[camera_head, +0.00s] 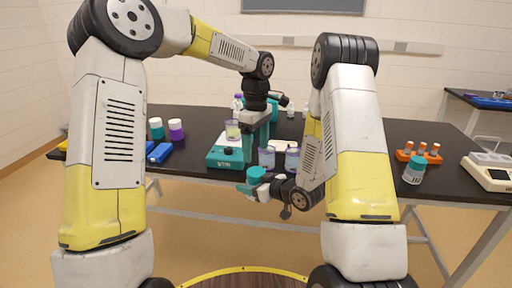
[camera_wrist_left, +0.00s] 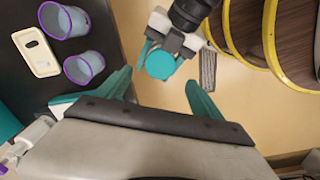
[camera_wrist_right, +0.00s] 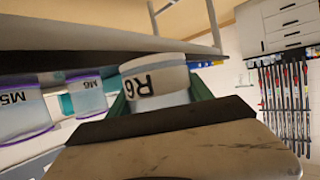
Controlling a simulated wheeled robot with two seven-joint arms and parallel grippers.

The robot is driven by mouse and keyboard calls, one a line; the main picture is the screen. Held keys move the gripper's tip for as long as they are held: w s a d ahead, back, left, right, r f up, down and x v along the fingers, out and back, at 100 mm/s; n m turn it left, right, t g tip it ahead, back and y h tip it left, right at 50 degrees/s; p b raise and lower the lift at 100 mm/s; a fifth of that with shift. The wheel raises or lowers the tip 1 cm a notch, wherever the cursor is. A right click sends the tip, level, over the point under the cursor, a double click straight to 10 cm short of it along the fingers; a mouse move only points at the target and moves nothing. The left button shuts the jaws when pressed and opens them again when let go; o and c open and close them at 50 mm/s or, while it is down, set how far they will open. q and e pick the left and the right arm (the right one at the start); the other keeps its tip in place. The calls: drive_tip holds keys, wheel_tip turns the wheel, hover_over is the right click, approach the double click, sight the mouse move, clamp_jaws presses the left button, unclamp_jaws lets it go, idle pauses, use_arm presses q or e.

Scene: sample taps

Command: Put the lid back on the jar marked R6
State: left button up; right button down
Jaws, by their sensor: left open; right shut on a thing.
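The jar marked R6 (camera_wrist_right: 155,80) is between the fingers of my right gripper (camera_wrist_right: 160,98), which is shut on it. In the head view my right gripper (camera_head: 258,187) holds it in front of the table edge. A round teal lid (camera_head: 256,172) appears on top of the jar; it also shows in the left wrist view (camera_wrist_left: 160,64). I cannot tell how firmly it sits. My left gripper (camera_head: 258,146) is open above and behind the jar. In the left wrist view its fingers (camera_wrist_left: 158,84) are spread with nothing between them, the lid beyond.
Two purple-rimmed jars (camera_wrist_left: 65,20) (camera_wrist_left: 84,67), M5 (camera_wrist_right: 20,112) and M6 (camera_wrist_right: 88,97), stand near the table edge. A teal device (camera_head: 222,158) with a beaker (camera_head: 232,129) is left of them.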

sight(256, 171)
use_arm(q)
drive_tip(key=shift+f, duration=4)
drive_tip(key=c, duration=1.5)
drive_tip(key=m, duration=0.4)
drive_tip(key=shift+c, duration=0.2)
drive_tip(key=m, duration=0.5)
drive_tip(key=shift+m, duration=0.4)
drive_tip(key=o, duration=1.5)
drive_tip(key=shift+o, duration=0.2)
